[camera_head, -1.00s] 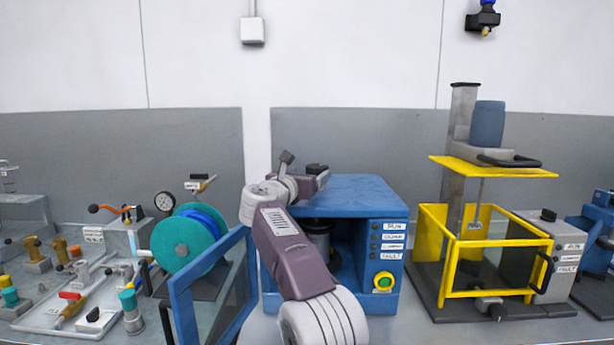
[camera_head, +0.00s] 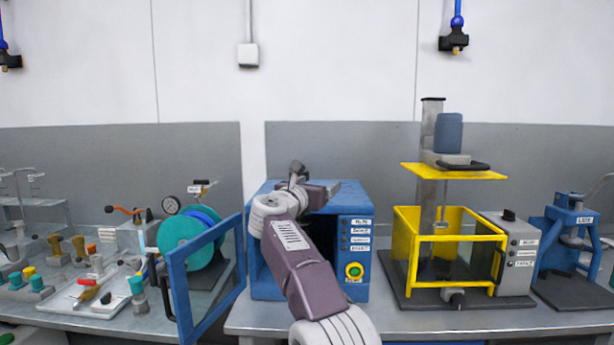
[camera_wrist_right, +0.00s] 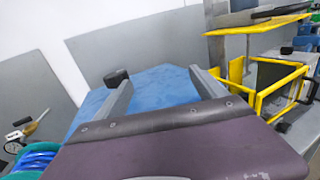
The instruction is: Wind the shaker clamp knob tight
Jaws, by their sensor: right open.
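The shaker is a blue cabinet (camera_head: 353,200) with its blue-framed door (camera_head: 178,295) swung open to the left. A black knob (camera_wrist_right: 116,77), apparently the clamp knob on the cabinet top, shows in the right wrist view at the tip of the left-hand finger. I cannot tell whether they touch. In the head view my gripper hides this knob. My right gripper (camera_head: 322,187) is open over the blue top; its two fingers also show in the right wrist view (camera_wrist_right: 160,78), with nothing between them. My left gripper is out of view.
A yellow-framed machine (camera_head: 450,235) stands right of the cabinet, with a blue press (camera_head: 572,235) beyond it. A teal reel (camera_head: 185,243) and gauge (camera_head: 170,205) stand left, behind the open door. A grey panel (camera_head: 340,150) backs the bench.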

